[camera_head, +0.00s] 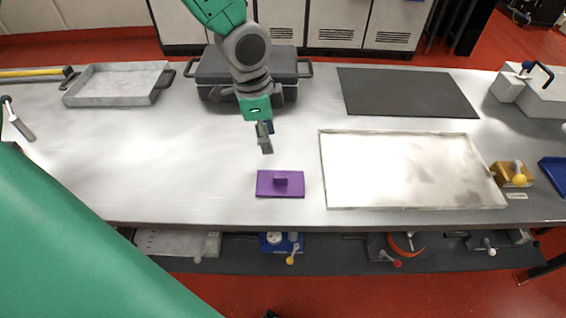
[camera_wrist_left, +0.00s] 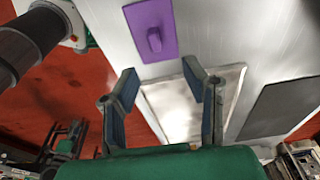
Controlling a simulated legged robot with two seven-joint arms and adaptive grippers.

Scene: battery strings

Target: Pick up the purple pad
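The purple pad (camera_head: 267,190) is a flat rectangle with a small raised block handle on top. It lies on the metal table near the front edge, left of a large shallow tray (camera_head: 335,200). My left gripper (camera_head: 264,143) is above the table, behind the pad in the head view and apart from it. In the left wrist view, the fingers of the left gripper (camera_wrist_left: 160,72) are spread with nothing between them. The purple pad (camera_wrist_left: 166,20) shows beyond the fingertips there, handle visible. My right gripper is not seen.
A dark lidded case (camera_head: 213,66) stands behind the left gripper, with a grey tray (camera_head: 115,98) left of it. A dark mat (camera_head: 405,90) lies at the back right. A yellow-knobbed block (camera_head: 510,173) sits right of the large tray. The table left of the pad is clear.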

